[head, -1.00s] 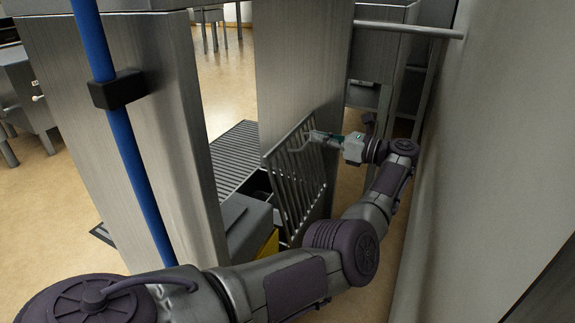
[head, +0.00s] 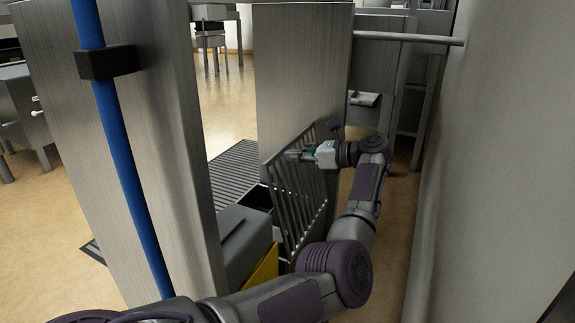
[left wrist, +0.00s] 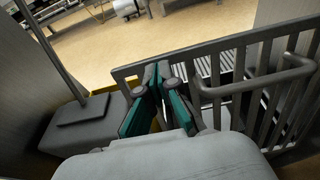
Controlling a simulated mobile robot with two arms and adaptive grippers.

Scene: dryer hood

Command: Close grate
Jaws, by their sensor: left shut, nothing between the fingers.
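The grate (head: 309,213) is a grey slatted metal panel standing upright, slightly turned, beside the steel panel in the head view. In the left wrist view the grate (left wrist: 216,54) fills the right side, with a bent bar handle (left wrist: 256,84) on its face. My left gripper (head: 293,155) is at the grate's upper edge, near its left end. In the left wrist view the gripper (left wrist: 157,75) has its teal-padded fingertips together and empty, overlapping the top rail left of the handle. I cannot tell whether they touch it. My right gripper is not in view.
A grey box (head: 243,243) and a yellow part (head: 264,269) sit left of the grate. A slatted floor drain (head: 232,172) lies behind. Steel panels stand left and behind, with a blue pipe (head: 118,150) in front. A wall (head: 485,180) bounds the right; a strip of floor runs beside it.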

